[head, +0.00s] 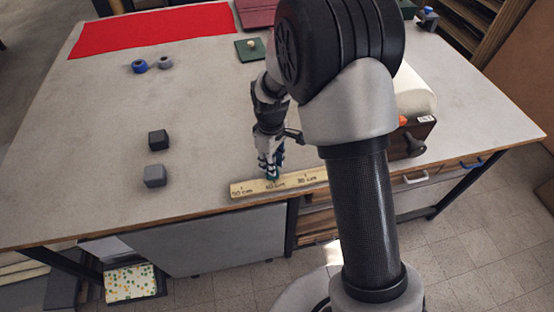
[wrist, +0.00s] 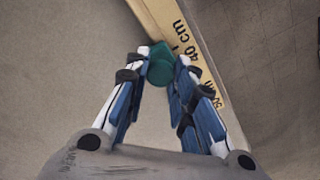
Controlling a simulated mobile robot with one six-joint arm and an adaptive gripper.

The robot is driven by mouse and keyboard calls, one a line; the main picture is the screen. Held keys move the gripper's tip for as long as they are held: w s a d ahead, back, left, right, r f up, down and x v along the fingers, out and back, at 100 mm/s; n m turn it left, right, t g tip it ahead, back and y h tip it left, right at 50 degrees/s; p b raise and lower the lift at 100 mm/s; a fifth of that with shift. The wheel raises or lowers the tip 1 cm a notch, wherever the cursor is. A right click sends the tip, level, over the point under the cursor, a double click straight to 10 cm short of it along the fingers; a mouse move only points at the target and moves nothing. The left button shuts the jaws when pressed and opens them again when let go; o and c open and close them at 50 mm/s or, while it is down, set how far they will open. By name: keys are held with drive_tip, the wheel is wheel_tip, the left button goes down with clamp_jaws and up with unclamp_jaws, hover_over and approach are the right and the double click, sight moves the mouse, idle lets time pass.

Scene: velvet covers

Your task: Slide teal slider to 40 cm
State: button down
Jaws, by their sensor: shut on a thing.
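The teal slider (wrist: 160,66) sits between the fingertips of my gripper (wrist: 164,58) in the wrist view, at the edge of the wooden ruler (wrist: 157,15). My gripper is shut on it. The "40 cm" mark lies just beside the slider, and "50 cm" is partly behind the right finger. In the head view my gripper (head: 271,172) points down at the ruler (head: 255,188) on the table's front edge, close to the "40 cm" label. The slider there is mostly hidden by the fingers, so its exact reading cannot be told.
Two dark grey blocks (head: 157,140) (head: 155,176) stand to the left on the table (head: 100,150). A blue ring (head: 139,66) and a grey ring (head: 165,62) lie near the red cloth (head: 150,30). A wooden box (head: 420,133) with a white roll stands right of my arm.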

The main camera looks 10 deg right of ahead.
drive_tip(key=c, duration=1.3)
unclamp_jaws()
drive_tip(key=shift+c, duration=0.2)
drive_tip(key=shift+r, duration=0.1)
wheel_tip(320, 180, up, 12)
drive_tip(key=s+d+r+m+t, duration=0.1)
drive_tip(key=s+d+r+m, duration=0.1)
drive_tip(key=s+r, duration=0.35)
drive_tip(key=s+d+r+m+t, duration=0.1)
drive_tip(key=s+d+r+m, duration=0.15)
drive_tip(key=s+r, duration=0.35)
drive_tip(key=s+d+m+t+b, duration=0.1)
drive_tip(key=s+m, duration=0.4)
drive_tip(key=s, duration=0.9)
drive_tip(key=shift+f+t, duration=0.35)
drive_tip(key=shift+t, duration=0.45)
